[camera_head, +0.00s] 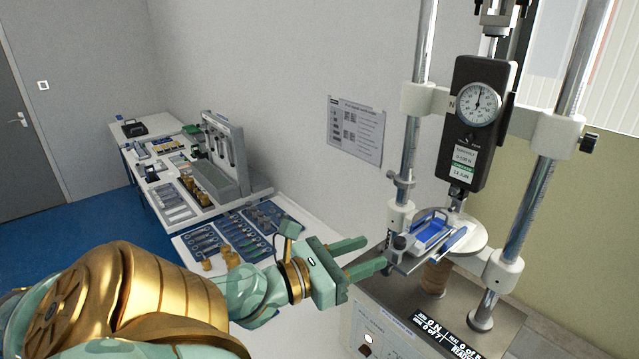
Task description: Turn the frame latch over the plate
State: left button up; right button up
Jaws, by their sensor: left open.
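A tester (484,120) with a dial gauge stands at the right between two steel posts. Below the gauge, a blue plate (432,231) lies in a grey metal frame (459,242) on a round white platform (474,232). A dark knob (399,242), perhaps the frame latch, sits at the frame's left corner; its exact setting is hard to tell. My left gripper (376,252) is open, its two green fingers pointing right. The nearer fingertip is close beside the knob and frame corner; I cannot tell whether they touch. Nothing shows between the fingers. My right gripper is not in view.
The left post (412,145) and its white collars rise just behind the frame; the right post (535,205) stands beyond it. The tester base (400,318) has a display. A bench (165,185) with blue tool trays (228,238) lies at left. A notice (356,131) hangs on the wall.

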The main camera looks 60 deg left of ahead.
pick_arm(q)
jog(key=s+a+p, duration=0.1)
jog(key=s, duration=0.7)
jog(key=shift+p, duration=0.4)
